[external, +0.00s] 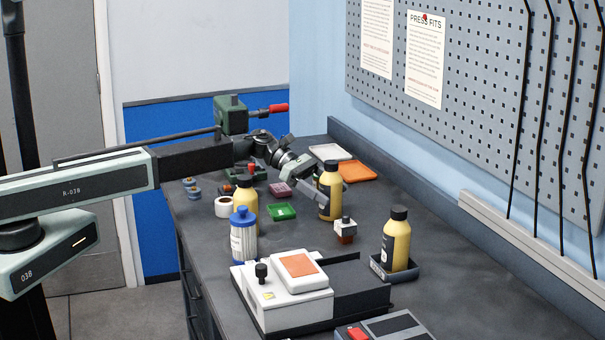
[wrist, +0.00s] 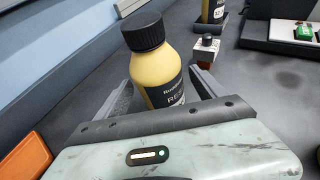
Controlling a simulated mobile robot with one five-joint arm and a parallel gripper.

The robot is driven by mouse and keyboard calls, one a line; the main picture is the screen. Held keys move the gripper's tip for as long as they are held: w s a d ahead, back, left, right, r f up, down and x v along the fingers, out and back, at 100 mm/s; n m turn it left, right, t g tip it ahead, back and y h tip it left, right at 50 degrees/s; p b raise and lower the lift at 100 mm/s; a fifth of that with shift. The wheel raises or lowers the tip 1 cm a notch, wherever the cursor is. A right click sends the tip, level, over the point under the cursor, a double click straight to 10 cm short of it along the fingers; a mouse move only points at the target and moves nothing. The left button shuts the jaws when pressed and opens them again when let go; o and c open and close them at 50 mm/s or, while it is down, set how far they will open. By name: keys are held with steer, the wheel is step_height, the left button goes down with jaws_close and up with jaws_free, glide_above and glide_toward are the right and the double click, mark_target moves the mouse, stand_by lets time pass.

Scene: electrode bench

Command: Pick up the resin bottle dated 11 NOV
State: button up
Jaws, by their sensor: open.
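A yellow resin bottle with a black cap (wrist: 161,68) stands upright between the fingers of my gripper (wrist: 160,90) in the wrist view. Its dark label shows part of the word RESIN; no date is readable. In the external view this bottle (external: 330,188) stands at mid-bench, with my gripper (external: 318,192) open beside it. A second yellow bottle (external: 397,243) stands in a small dark tray to the right; it also shows at the top of the wrist view (wrist: 213,12). A third yellow bottle (external: 247,195) is partly hidden behind a blue-capped container. Their dates are unreadable.
The blue-capped white container (external: 243,238) and a white device with an orange pad (external: 285,300) stand in front. A small block with a dark knob (external: 345,231) is near the bottle. An orange tray (external: 357,172) and a green tray (external: 281,212) lie nearby.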

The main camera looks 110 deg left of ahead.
mark_target(342, 200)
steer(key=b+x, duration=0.1)
steer(key=x, duration=0.3)
steer(key=shift+f, duration=0.15)
steer(key=shift+s, duration=0.15)
jaws_close()
